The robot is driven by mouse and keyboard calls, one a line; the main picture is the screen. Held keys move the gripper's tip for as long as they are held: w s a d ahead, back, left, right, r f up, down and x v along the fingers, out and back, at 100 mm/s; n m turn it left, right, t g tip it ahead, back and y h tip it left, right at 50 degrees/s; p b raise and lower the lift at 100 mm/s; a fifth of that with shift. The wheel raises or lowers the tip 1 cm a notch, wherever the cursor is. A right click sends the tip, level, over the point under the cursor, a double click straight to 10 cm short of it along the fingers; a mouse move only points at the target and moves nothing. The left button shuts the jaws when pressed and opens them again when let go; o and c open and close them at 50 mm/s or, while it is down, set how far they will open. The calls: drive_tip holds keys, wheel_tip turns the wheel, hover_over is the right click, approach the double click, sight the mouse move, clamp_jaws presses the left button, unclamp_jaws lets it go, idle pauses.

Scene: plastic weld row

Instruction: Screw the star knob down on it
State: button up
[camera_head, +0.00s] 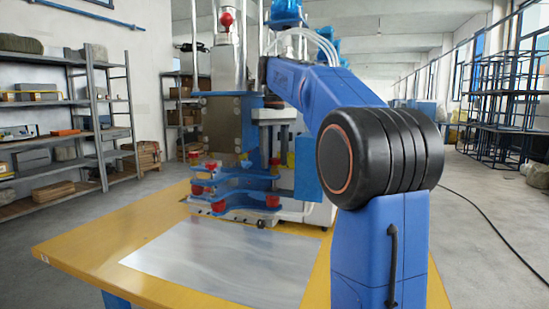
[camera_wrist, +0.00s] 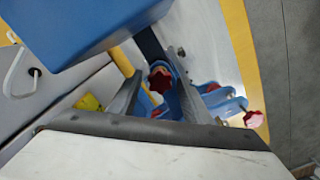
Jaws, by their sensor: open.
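In the wrist view a dark red star knob (camera_wrist: 160,80) shows between the two grey fingers of my gripper (camera_wrist: 156,66). The fingers are apart, and I cannot tell whether either touches the knob. Another red knob (camera_wrist: 253,119) stands on a thin stem at the right, at the end of a blue clamp arm (camera_wrist: 222,103). In the head view several red knobs, one at the front right (camera_head: 272,201), sit on the blue clamps (camera_head: 238,200) of the machine. My gripper is hidden there behind my arm. Which knob the task means is not clear.
The machine stands on a yellow table (camera_head: 75,247) with a bare metal sheet (camera_head: 220,262) in front. In the wrist view a blue block (camera_wrist: 85,30) lies close to my fingers at the upper left. Shelves (camera_head: 95,110) stand far left; a cable crosses the floor at right.

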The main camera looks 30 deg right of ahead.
drive_tip(key=n, duration=0.7)
drive_tip(key=shift+n, duration=0.4)
drive_tip(key=c, duration=1)
drive_tip(key=m, duration=0.4)
drive_tip(key=shift+m, duration=0.3)
drive_tip(key=m, duration=0.9)
drive_tip(key=shift+d+m, duration=0.1)
drive_tip(key=shift+m, duration=0.3)
drive_tip(key=m, duration=0.5)
